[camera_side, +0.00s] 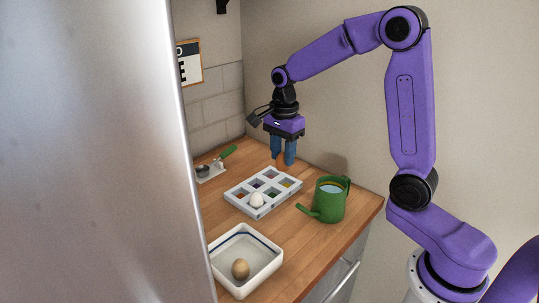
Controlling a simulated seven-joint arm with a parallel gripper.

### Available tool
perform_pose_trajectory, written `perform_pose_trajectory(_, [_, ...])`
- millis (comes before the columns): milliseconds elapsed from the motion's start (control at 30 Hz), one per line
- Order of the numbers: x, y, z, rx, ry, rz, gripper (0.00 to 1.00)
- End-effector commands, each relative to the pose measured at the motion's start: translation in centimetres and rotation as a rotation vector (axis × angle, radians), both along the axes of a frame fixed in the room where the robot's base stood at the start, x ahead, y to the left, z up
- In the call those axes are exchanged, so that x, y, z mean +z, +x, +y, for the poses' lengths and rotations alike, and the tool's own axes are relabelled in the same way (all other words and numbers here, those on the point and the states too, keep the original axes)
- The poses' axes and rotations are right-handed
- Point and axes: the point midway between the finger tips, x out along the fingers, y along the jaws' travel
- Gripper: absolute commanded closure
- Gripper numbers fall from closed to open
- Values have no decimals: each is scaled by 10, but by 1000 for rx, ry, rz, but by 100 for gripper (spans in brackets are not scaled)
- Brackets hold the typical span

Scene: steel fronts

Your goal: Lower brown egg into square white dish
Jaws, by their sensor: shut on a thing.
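A white compartment tray (236,200) holds a white egg (257,200) and coloured contents. A green watering can (331,200) stands right of it. A green-handled tool (228,152) lies at the back left. A steel front (90,150) blocks the left.

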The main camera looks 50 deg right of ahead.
Motion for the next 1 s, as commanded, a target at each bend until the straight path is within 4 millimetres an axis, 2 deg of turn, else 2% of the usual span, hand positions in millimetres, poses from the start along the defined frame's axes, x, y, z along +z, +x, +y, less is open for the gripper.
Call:
perform_pose_trajectory(200, [11,-24,1,0,0,-3,73])
perform_pose_trajectory(467, [18,-34,8,2,0,-1,73])
perform_pose_trajectory(800, [35,-38,57,5,0,-1,73])
perform_pose_trajectory(1000, [35,-40,91,5,0,1,73])
